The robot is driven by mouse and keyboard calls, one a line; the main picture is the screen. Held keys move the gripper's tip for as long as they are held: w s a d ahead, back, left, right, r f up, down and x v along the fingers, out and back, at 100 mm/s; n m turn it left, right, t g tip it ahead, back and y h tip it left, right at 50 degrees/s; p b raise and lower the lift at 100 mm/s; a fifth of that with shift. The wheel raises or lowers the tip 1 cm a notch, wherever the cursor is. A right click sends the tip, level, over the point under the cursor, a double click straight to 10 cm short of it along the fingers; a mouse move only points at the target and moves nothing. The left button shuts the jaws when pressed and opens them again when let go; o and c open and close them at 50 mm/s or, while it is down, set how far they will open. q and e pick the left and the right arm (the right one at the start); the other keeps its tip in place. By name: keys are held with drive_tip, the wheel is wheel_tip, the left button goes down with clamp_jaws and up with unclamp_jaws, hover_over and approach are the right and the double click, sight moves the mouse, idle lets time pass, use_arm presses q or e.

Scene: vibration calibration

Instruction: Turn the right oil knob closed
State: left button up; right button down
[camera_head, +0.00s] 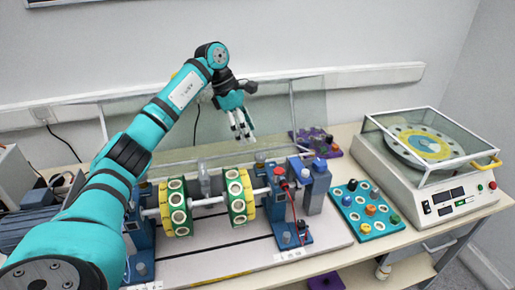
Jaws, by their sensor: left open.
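The calibration rig has two green and yellow discs with round holes on a horizontal shaft (209,201). A blue right bearing support (290,215) holds the shaft's right end. A small red knob-like part (279,171) sits on top of this support. I cannot tell surely whether it is the right oil knob. My left gripper (243,136) is open and empty, pointing down above and behind the right disc (238,197), apart from the rig. The left bearing support is partly hidden by my left arm. My right gripper is not in view.
A clear guard panel (210,124) stands open behind the rig. A blue-green tray (366,208) with several coloured knobs lies to the right. A balancing machine (430,165) with a glass cover stands at far right. A purple part (314,140) lies behind.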

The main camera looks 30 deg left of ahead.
sight(260, 155)
use_arm(q)
drive_tip(key=p+x, duration=0.1)
drive_tip(key=x, duration=0.5)
drive_tip(key=shift+d, duration=0.15)
drive_tip(key=shift+w+d+f, duration=0.15)
drive_tip(key=shift+d+f, duration=0.05)
drive_tip(key=shift+f, duration=0.5)
drive_tip(key=c, duration=1.2)
drive_tip(key=shift+o, duration=0.2)
